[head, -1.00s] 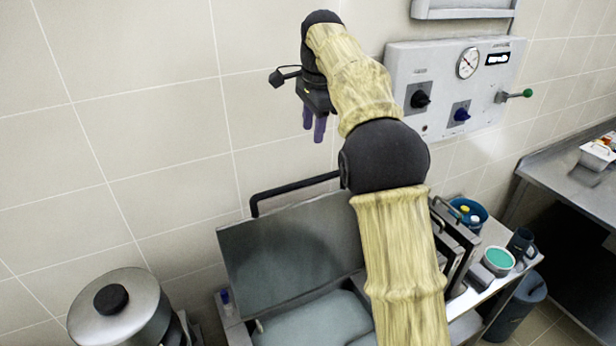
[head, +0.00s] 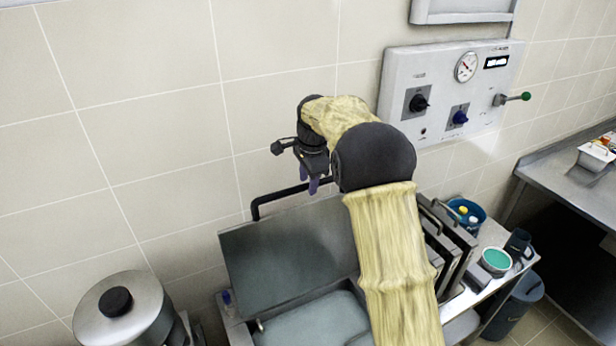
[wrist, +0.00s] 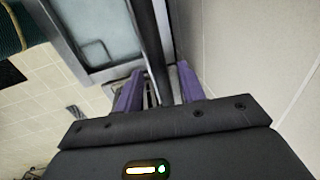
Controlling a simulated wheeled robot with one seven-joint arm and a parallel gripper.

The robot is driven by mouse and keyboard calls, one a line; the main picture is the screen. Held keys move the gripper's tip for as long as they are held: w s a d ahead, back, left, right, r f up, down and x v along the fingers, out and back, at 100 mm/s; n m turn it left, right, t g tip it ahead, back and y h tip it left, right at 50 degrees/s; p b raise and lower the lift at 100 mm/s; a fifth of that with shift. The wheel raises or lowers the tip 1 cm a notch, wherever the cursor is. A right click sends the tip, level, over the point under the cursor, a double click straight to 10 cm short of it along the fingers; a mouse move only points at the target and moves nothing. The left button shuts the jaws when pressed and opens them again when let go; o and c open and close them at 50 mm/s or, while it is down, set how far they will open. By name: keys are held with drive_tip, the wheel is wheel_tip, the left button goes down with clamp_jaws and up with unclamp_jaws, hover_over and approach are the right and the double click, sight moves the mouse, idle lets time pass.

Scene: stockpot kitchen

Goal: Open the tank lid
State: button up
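The tank lid (head: 290,250) is a grey metal panel standing raised and tilted back over the tank (head: 310,325), whose basin shows below it. The lid's black bar handle (head: 268,199) runs along its upper edge near the wall. My gripper (head: 313,188), with purple fingers, points down at the handle's right part, which my arm partly hides. In the wrist view my gripper (wrist: 158,88) has its fingers apart, with the dark handle bar (wrist: 151,45) running between them in the picture. I cannot tell whether either finger touches it.
The tiled wall (head: 140,120) is close behind the lid. A control panel (head: 440,95) with knobs and a gauge hangs at the upper right. A lidded pot (head: 125,315) stands at the lower left. A blue bucket (head: 468,214) and several containers sit right of the tank.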

drive_tip(key=shift+f, duration=0.2)
drive_tip(key=shift+c, duration=0.4)
clamp_jaws()
drive_tip(key=shift+f+b, duration=0.1)
drive_tip(key=shift+b, duration=0.2)
